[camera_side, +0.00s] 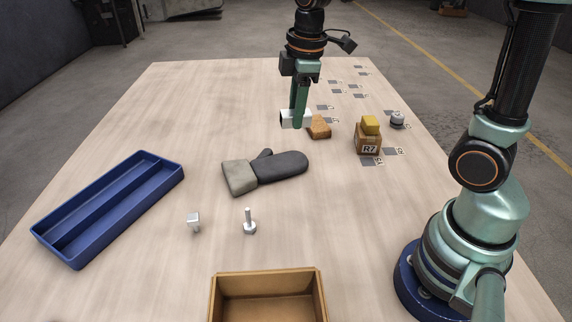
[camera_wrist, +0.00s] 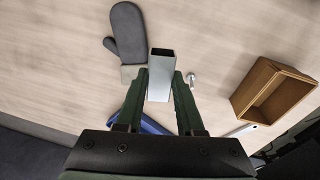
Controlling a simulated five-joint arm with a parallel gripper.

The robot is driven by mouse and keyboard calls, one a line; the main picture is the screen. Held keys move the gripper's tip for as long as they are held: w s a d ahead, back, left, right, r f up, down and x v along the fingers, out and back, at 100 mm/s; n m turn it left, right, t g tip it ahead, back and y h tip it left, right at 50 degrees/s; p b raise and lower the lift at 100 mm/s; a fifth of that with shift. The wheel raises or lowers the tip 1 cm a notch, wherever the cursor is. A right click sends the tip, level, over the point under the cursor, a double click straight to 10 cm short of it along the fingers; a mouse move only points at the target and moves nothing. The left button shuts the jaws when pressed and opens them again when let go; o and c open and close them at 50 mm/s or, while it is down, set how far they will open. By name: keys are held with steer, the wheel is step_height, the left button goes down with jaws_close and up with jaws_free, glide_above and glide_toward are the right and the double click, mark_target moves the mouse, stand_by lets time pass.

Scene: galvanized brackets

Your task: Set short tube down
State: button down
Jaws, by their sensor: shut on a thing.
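The short tube is a pale silver square tube with an open, hollow end. It shows in the side view (camera_side: 288,119) near the far middle of the table, and in the wrist view (camera_wrist: 160,78) between the green fingers. My gripper (camera_side: 299,122) is shut on it, pointing down, with one finger on each side in the wrist view (camera_wrist: 161,84). The tube lies roughly level in the side view. Whether its underside touches the table cannot be told.
A dark mitt (camera_side: 282,166), blue divided tray (camera_side: 75,222), small metal piece (camera_side: 194,221), bolt (camera_side: 249,225) and open wooden box (camera_side: 316,291) lie nearer the side camera. A box marked R7 (camera_side: 367,142) bears a yellow block (camera_side: 370,125). Table left of the tube is clear.

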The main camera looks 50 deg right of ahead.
mark_target(290, 110)
steer(key=r+m, duration=0.2)
steer(key=w+r+m, duration=0.1)
steer(key=r+m, duration=0.1)
steer(key=r, duration=0.1)
steer(key=r+m, duration=0.2)
steer(key=shift+w+r, duration=0.25)
steer(key=shift+r+m, duration=0.4)
steer(key=shift+m, duration=0.3)
steer(key=s+f+m, duration=0.3)
steer(key=s+f, duration=0.2)
steer(key=f, duration=0.6)
steer(key=shift+s, duration=0.15)
